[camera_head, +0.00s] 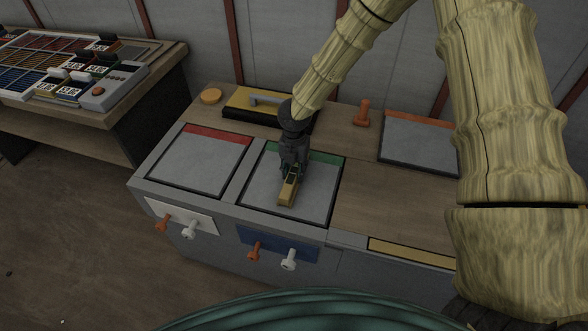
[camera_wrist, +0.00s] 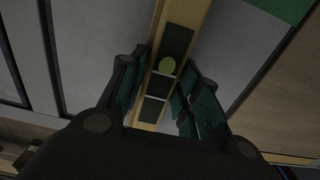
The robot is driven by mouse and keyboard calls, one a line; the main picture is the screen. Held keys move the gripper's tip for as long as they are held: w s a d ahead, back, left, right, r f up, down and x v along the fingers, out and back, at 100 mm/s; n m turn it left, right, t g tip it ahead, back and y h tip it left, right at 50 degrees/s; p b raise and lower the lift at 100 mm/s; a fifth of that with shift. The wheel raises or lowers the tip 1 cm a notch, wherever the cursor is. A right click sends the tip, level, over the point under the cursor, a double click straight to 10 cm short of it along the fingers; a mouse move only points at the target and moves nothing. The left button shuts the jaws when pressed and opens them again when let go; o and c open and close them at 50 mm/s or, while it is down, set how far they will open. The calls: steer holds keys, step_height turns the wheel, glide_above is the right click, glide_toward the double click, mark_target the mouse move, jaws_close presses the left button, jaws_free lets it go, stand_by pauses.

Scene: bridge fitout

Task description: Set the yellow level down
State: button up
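The yellow level (camera_head: 287,193) is in my gripper (camera_head: 292,168), over the grey panel with a green strip (camera_head: 318,199) in the middle of the workbench. In the wrist view the level (camera_wrist: 168,66), with dark inset faces and a round green vial, runs lengthwise between the fingers of my gripper (camera_wrist: 163,84). The fingers are closed against both its sides. My gripper points down and hides the level's far end in the head view. I cannot tell whether the level touches the panel or hangs just above it.
A grey panel with a red strip (camera_head: 200,160) lies to the left, and one with an orange strip (camera_head: 418,140) to the right. A yellow and black case (camera_head: 245,104), a round yellow disc (camera_head: 211,96) and an orange knob (camera_head: 362,113) stand behind. Bare wood (camera_head: 385,205) is clear.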

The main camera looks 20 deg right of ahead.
mark_target(294, 170)
steer(key=shift+o, duration=1)
steer(key=shift+r, duration=0.2)
step_height(294, 170, up, 13)
steer(key=shift+f, duration=0.15)
